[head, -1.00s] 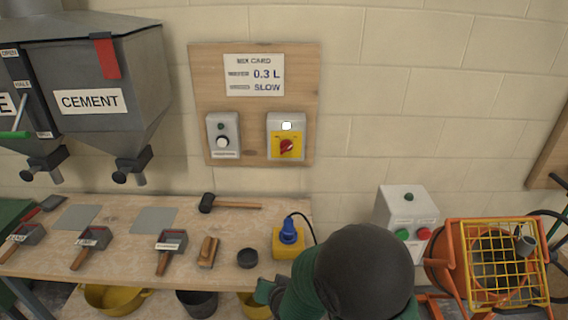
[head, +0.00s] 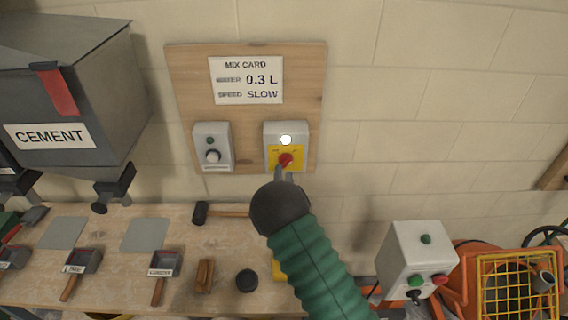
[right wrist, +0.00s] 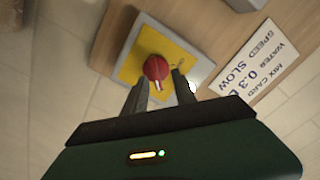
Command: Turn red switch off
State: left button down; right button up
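The red switch (head: 286,159) is a round red knob on a yellow plate, on a grey box on the wooden wall board. In the right wrist view the red knob (right wrist: 156,68) shows with a pale mark on its lower edge. My right gripper (head: 284,174) is raised in front of the switch, and its dark wrist hides part of the view below. In the right wrist view its fingers (right wrist: 160,76) are apart, one on each side of the knob. I cannot tell whether they touch it. My left gripper is not in view.
The bench (head: 225,245) below carries a mallet (head: 201,213) and scoops. A grey control box (head: 417,258) and orange mixer (head: 474,283) stand at right.

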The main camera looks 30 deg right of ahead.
aim_at(285, 166)
jog(key=x, duration=0.4)
jog(key=shift+w+d+f+p, duration=0.1)
jog(key=shift+d+f+p, duration=0.2)
jog(key=shift+d+f, duration=0.05)
jog(key=shift+d, duration=0.2)
jog(key=shift+s+d, duration=0.1)
jog(key=shift+s, duration=0.15)
jog(key=shift+w+a, duration=0.2)
jog(key=shift+a, duration=0.15)
grip_shut()
